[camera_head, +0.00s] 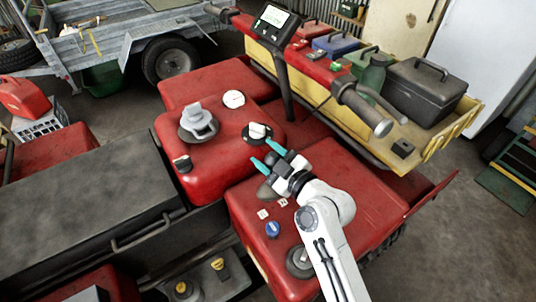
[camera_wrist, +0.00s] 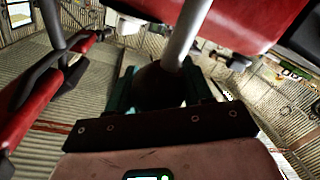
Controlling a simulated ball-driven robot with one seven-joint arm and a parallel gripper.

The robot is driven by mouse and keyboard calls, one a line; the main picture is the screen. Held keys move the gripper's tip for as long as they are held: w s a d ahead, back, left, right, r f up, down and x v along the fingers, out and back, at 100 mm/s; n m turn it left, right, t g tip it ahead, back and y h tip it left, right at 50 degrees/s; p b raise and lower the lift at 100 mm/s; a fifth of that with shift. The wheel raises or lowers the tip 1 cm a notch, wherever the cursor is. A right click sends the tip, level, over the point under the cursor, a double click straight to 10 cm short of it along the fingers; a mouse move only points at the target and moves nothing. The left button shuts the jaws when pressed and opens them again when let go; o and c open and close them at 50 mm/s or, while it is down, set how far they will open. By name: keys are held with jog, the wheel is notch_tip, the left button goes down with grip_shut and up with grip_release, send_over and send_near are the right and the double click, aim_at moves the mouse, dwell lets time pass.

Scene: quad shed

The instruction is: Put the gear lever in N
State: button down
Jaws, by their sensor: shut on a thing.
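My gripper (camera_head: 268,157) has teal fingers and is over the red quad body. In the wrist view my gripper (camera_wrist: 160,88) is shut on the gear lever's dark round knob (camera_wrist: 158,86), with a teal finger on each side. The lever's pale metal shaft (camera_wrist: 189,32) runs up and away from the knob in that view. In the head view the fingers and wrist largely hide the lever. Two small white marked tags (camera_head: 262,214) (camera_head: 283,202) lie on the red cover beside my wrist. Their letters are too small to read, so I cannot tell which position the lever is in.
A white knob on a dark base (camera_head: 256,131) is close behind my fingers. The handlebar grip (camera_head: 366,112) and a yellow rack (camera_head: 437,148) with boxes stand behind.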

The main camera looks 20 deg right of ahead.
jog(key=c, duration=0.5)
grip_release()
jog(key=shift+s+d, duration=0.3)
jog(key=shift+s, duration=0.25)
jog(key=shift+b+v, duration=1.45)
jog(key=shift+v, duration=3.35)
